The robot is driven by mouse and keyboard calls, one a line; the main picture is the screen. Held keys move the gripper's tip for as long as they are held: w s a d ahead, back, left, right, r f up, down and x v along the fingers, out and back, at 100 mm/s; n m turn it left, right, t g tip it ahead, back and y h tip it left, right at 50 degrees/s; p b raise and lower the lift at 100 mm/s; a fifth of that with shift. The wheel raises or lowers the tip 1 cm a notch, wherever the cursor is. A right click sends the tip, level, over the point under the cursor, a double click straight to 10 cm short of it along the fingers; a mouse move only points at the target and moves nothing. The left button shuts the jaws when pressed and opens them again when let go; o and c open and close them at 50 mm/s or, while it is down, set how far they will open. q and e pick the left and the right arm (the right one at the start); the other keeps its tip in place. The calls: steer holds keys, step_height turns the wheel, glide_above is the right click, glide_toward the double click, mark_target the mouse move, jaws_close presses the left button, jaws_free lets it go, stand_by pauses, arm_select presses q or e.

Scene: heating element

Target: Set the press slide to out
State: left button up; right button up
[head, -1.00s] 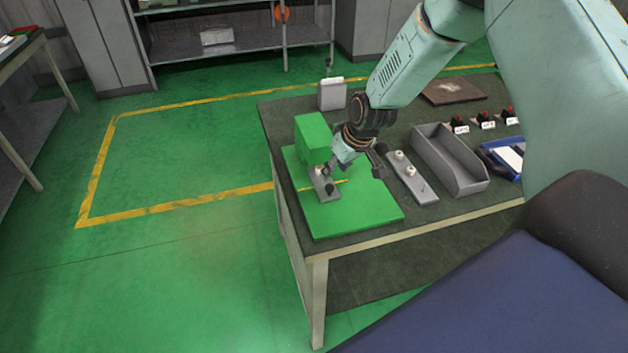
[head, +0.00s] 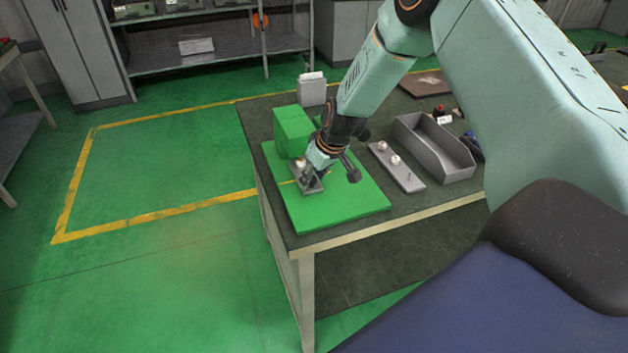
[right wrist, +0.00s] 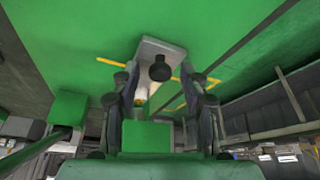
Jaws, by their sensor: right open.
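The press has a green base plate (head: 345,205) with a green block (head: 292,130) at its back left. A small grey slide (head: 316,188) lies on the plate in front of the block, partly hidden by my gripper. In the right wrist view the grey slide (right wrist: 165,46) carries a black knob (right wrist: 160,69) and a whitish round piece (right wrist: 141,95). My right gripper (head: 311,178) is low over the slide. In the right wrist view its open fingers (right wrist: 162,85) stand either side of the slide, with the knob between them; contact is unclear. My left gripper is out of view.
A grey strip with white pegs (head: 398,168) and an open grey bin (head: 435,148) stand right of the press. A grey box (head: 312,92) stands behind it. The table's front left edge is close to the plate. Floor to the left is clear.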

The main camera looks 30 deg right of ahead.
steer(key=shift+w+f, duration=0.2)
steer(key=shift+w, duration=0.05)
steer(key=shift+s+r, duration=0.2)
steer(key=c, duration=0.3)
steer(key=shift+w, duration=0.1)
jaws_close()
